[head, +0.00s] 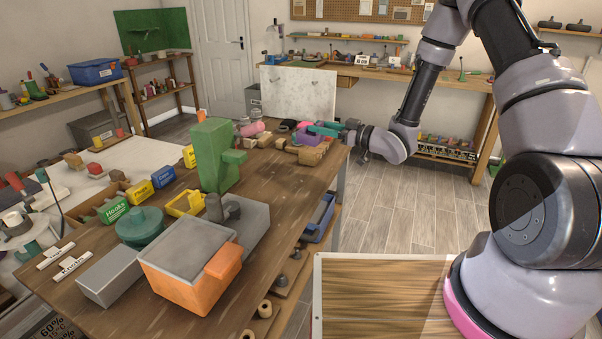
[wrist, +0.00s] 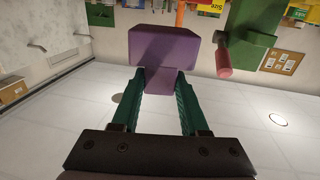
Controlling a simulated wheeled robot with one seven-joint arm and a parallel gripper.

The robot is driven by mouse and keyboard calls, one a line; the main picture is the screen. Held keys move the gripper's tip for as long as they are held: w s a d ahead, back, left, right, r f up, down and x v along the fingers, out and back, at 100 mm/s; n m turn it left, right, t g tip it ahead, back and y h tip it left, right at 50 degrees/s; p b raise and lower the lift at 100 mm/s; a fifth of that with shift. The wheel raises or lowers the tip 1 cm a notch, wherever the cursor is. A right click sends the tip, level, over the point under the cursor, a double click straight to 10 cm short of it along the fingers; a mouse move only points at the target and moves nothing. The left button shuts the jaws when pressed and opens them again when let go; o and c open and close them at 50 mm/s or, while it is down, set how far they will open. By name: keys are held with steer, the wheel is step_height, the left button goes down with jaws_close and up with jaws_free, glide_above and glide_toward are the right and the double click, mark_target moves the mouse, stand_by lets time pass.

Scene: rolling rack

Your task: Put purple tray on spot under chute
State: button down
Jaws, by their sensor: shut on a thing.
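The purple tray (wrist: 165,45) shows large in the wrist view, with a narrow tab between my green fingertips. My gripper (wrist: 160,80) is shut on that tab. In the head view my gripper (head: 319,130) is at the far right end of the workbench, and only a small purple patch of the tray (head: 303,125) shows. I cannot tell there whether the tray touches things below it. A tall green block (head: 213,155) with a side stub stands mid-bench; I cannot tell whether it is the chute. I cannot make out the spot.
The workbench (head: 285,183) has bare wood right of the green block. An orange bin with a grey top (head: 187,265), a green round thing (head: 141,228) and small boxes crowd its near half. Wooden blocks (head: 312,154) lie by my gripper. A grey panel (head: 298,93) stands behind.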

mark_target(311, 144)
steer(key=a+g, duration=0.1)
steer(key=s+a+n, duration=0.1)
steer(key=a+g+y, duration=0.1)
steer(key=shift+s+f+n+g, duration=0.2)
steer(key=shift+s+n+g, duration=0.1)
steer(key=shift+n, duration=0.1)
step_height(311, 144, down, 10)
steer(key=shift+r, duration=0.2)
steer(key=shift+f, duration=0.1)
steer(key=shift+f, duration=0.15)
steer(key=shift+c, duration=2.1)
jaws_free()
